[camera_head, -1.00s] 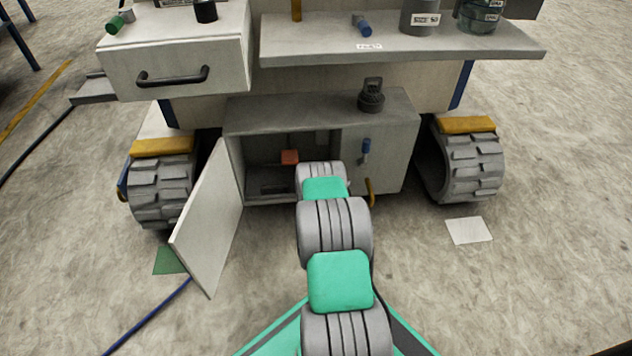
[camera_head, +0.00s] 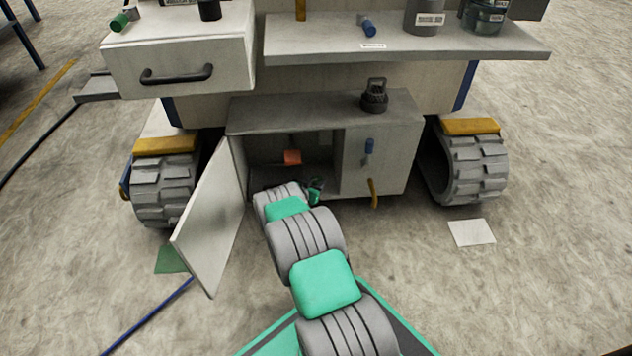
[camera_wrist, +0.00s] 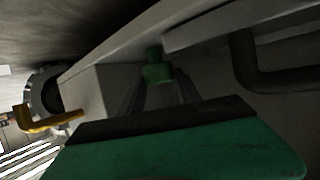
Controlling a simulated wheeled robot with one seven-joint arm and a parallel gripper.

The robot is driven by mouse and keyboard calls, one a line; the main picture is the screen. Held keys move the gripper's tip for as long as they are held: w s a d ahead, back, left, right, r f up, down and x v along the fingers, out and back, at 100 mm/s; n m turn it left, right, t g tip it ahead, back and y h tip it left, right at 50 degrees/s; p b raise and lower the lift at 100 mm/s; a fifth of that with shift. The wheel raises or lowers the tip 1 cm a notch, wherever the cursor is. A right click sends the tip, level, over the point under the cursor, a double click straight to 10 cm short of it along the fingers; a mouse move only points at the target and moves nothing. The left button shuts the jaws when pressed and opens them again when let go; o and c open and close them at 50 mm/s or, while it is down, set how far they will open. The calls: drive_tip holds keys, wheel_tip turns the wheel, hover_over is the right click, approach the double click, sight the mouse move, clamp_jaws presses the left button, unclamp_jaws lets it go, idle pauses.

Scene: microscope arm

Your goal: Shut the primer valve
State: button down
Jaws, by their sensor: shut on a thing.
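My gripper (camera_head: 318,188) is at the lower front of the open cabinet (camera_head: 385,165), partly hidden by my own wrist. In the wrist view, my gripper's fingers (camera_wrist: 157,85) are shut on a small green handle (camera_wrist: 157,70) with a short stem above it. Which part is the primer valve carries no readable label.
The white cabinet door (camera_head: 212,220) stands open at the left, close to my arm. An orange block (camera_head: 292,157) is inside the cabinet. A black weight-like object (camera_head: 375,97) stands on top. A drawer (camera_head: 180,65) and shelf (camera_head: 400,45) overhang. Treaded wheels (camera_head: 475,165) flank it.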

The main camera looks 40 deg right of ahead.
drive_tip(key=shift+f, duration=0.1)
drive_tip(key=c, duration=1.1)
unclamp_jaws()
drive_tip(key=shift+w, duration=0.1)
drive_tip(key=shift+o, duration=1.3)
drive_tip(key=p+v, duration=0.4)
drive_tip(key=v, duration=0.4)
drive_tip(key=shift+d, duration=0.1)
